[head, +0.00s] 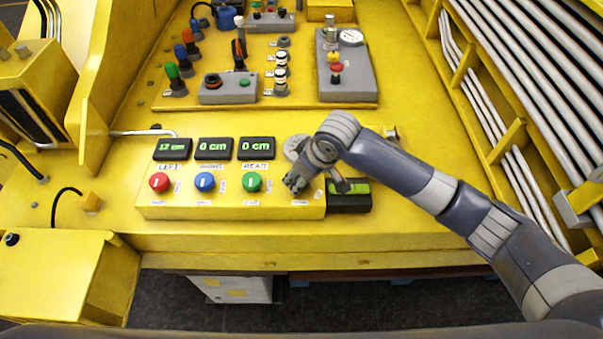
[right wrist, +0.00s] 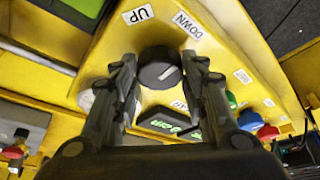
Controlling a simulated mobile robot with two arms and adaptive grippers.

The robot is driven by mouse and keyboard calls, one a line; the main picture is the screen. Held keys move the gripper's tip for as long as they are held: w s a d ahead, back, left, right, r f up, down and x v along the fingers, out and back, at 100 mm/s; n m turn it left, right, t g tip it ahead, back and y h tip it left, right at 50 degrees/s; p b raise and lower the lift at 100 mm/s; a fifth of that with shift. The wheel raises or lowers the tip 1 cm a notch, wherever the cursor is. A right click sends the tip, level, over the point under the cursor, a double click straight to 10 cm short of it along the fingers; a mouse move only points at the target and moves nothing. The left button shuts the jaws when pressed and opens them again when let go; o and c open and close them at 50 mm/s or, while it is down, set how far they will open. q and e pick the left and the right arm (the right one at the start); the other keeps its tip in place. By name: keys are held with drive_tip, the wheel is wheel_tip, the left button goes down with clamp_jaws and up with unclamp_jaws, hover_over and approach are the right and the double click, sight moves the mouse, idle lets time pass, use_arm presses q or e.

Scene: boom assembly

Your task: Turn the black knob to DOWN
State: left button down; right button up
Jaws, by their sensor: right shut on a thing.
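The black knob (right wrist: 158,68) sits on the yellow panel in the right wrist view, with a short white mark on its face. The mark lies diagonally, its upper end leaning right; I cannot tell exactly which label it points at. The UP label (right wrist: 138,14) and the DOWN label (right wrist: 188,26) are beyond the knob. My right gripper (right wrist: 160,62) is around the knob, one finger at each side, shut on it. In the head view my right gripper (head: 294,184) covers the knob at the right end of the control box. My left gripper is not in view.
Red (head: 159,182), blue (head: 205,181) and green (head: 251,181) knobs line the yellow box (head: 225,211) left of my gripper. Displays above read LEFT 12 cm (head: 172,148), RIGHT 0 cm (head: 213,150) and REAR 0 cm (head: 255,148). A grey switch panel (head: 347,85) stands behind.

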drive_tip(key=o, duration=1.1)
drive_tip(key=shift+c, duration=0.2)
drive_tip(key=v, duration=1.2)
drive_tip(key=shift+d, duration=0.1)
